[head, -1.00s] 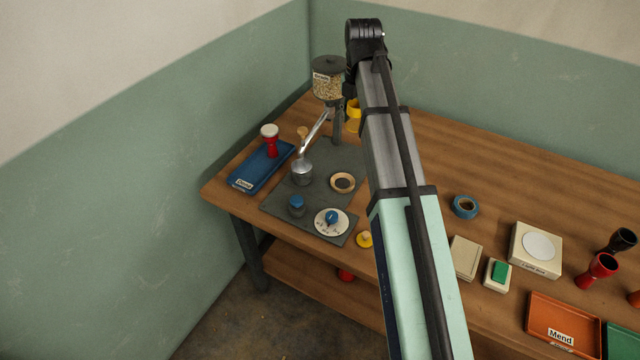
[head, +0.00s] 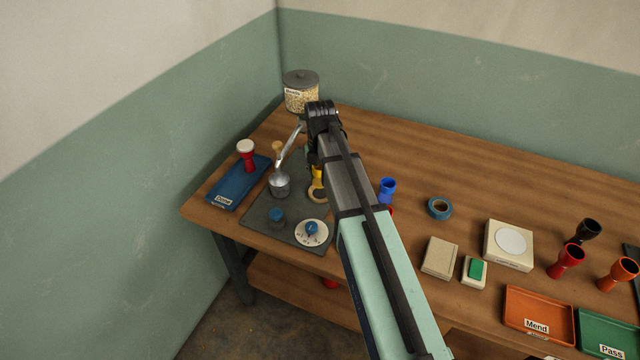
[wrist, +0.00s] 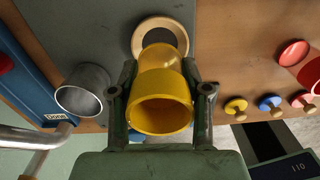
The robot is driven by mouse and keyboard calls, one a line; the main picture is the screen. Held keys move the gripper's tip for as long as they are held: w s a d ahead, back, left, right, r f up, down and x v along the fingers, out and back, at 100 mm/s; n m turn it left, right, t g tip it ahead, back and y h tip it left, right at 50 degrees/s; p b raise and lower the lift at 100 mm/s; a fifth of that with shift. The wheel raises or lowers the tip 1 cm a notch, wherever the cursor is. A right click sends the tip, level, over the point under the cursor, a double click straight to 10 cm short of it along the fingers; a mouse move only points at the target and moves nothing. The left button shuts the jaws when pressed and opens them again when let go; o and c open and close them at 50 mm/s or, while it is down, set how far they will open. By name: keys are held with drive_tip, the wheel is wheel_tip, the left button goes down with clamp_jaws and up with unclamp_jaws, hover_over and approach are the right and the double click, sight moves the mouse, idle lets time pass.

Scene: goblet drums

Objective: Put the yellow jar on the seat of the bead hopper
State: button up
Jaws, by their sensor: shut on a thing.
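My gripper (wrist: 160,100) is shut on the yellow jar (wrist: 160,116), one finger on each side. The jar's open mouth faces the wrist camera and its narrower end points toward a pale wooden ring with a dark centre (wrist: 147,23). The jar overlaps the ring in this view; I cannot tell whether they touch. In the head view, the yellow jar (head: 317,174) shows beside my arm, just above the ring (head: 316,195) on the dark base plate. The bead hopper (head: 301,94) stands at the back, its lower part partly hidden by my arm.
A metal cup (wrist: 82,90) stands left of the jar, under the chute (head: 289,146). A blue tray (head: 225,187) with a red jar (head: 247,158) lies further left. A dial (head: 311,233) is in front. A blue jar (head: 387,189) and tape roll (head: 439,208) are right of my arm.

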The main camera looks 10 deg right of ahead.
sight(320, 185)
drive_tip(key=shift+f+p, duration=0.35)
drive_tip(key=shift+f, duration=1.8)
drive_tip(key=shift+f, duration=0.1)
drive_tip(key=o, duration=1.2)
wheel_tip(320, 185, up, 12)
drive_tip(key=shift+r+b, duration=0.15)
drive_tip(key=shift+b, duration=1.1)
